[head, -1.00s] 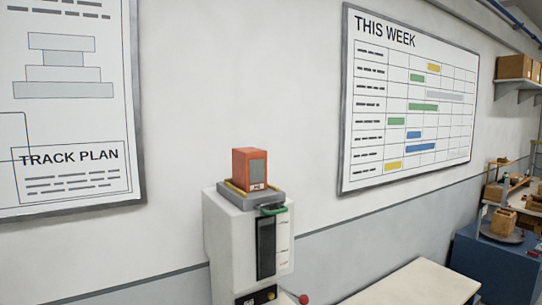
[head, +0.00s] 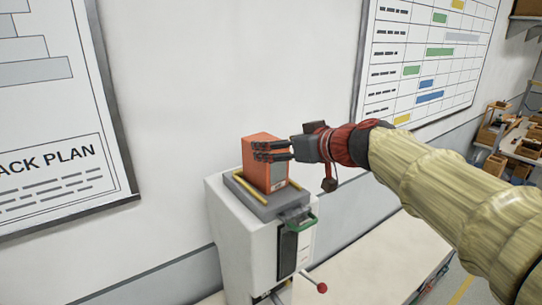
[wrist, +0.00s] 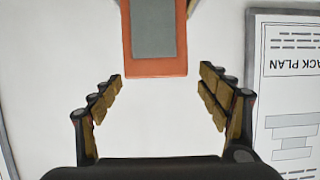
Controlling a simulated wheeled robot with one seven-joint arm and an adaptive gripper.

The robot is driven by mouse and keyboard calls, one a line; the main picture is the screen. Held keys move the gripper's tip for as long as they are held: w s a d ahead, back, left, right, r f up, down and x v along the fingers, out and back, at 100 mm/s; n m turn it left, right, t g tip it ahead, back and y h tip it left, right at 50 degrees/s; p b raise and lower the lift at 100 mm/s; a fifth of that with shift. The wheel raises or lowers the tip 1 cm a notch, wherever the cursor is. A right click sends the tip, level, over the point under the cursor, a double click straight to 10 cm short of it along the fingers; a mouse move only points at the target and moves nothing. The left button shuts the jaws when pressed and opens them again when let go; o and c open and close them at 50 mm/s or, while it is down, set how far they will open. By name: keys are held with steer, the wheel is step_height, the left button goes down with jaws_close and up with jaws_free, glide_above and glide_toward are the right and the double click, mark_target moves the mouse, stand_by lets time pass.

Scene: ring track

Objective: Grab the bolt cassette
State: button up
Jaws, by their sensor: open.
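The bolt cassette, an orange-red box (head: 260,163) with a grey panel, stands upright on the grey top tray (head: 257,206) of a white machine. My gripper (head: 257,151) reaches in from the right, its dark fingers overlapping the cassette's upper part in the head view. In the wrist view the cassette (wrist: 155,35) is at the top centre, lined up with the gap between my open fingers (wrist: 161,78). The gap is wider than the cassette. Its near edge is about level with the fingertips; I see no grip on it. My fingers hide part of its face.
A pale bench top (head: 385,255) lies to the right. A wall with boards stands behind. Shelves with boxes (head: 510,140) are at the far right.

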steer(key=shift+o, duration=0.2)
steer(key=p+x, duration=0.2)
steer(key=x, duration=0.4)
steer(key=shift+a+f, duration=0.2)
steer(key=shift+c, duration=0.9)
steer(key=c, duration=1.3)
